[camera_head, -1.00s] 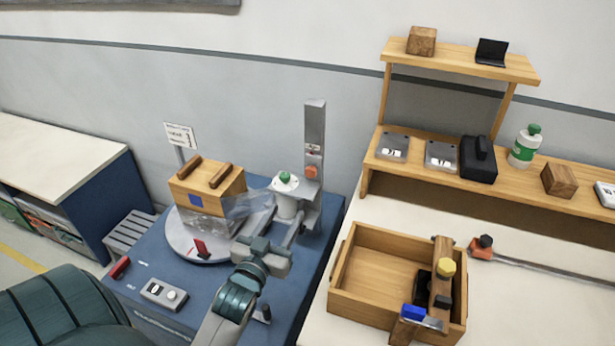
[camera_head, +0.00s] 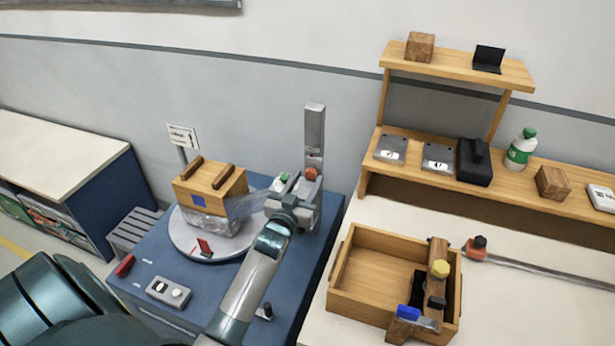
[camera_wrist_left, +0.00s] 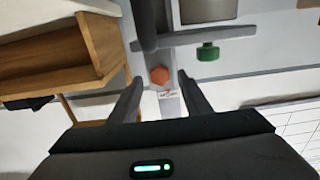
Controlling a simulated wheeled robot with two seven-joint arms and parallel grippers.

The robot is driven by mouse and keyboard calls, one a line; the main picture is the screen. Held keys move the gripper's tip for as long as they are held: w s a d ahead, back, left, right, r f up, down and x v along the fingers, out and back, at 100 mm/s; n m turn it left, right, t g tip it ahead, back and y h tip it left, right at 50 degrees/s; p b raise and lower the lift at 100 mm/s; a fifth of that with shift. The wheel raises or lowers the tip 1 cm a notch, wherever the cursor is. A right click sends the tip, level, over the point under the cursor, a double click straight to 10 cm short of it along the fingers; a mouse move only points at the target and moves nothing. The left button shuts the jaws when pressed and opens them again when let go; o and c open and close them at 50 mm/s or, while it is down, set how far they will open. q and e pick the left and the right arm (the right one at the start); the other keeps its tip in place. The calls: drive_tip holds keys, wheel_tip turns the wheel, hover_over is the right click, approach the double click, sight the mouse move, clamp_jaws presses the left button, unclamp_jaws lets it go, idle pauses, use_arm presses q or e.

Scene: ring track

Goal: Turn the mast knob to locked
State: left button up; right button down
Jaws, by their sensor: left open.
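The mast knob (camera_head: 310,174) is a small orange-red knob on the front of the grey upright mast (camera_head: 315,130). A small label sits just above it on the mast. My left gripper (camera_head: 299,186) is at the mast, close in front of the knob. In the left wrist view the orange knob (camera_wrist_left: 159,76) shows between and beyond the two spread fingers of the open left gripper (camera_wrist_left: 160,97). No contact with the knob is visible. My right gripper is not in view.
A green-topped knob (camera_head: 282,181) stands left of the gripper and also shows in the wrist view (camera_wrist_left: 208,52). A turntable (camera_head: 185,240) carries a wooden-topped box (camera_head: 210,185) with clear film. A wooden tray (camera_head: 345,285) and shelf (camera_head: 375,165) stand to the right.

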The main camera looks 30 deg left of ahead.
use_arm(q)
drive_tip(key=shift+w+a, duration=0.15)
drive_tip(key=shift+w, duration=0.4)
drive_tip(key=c, duration=1)
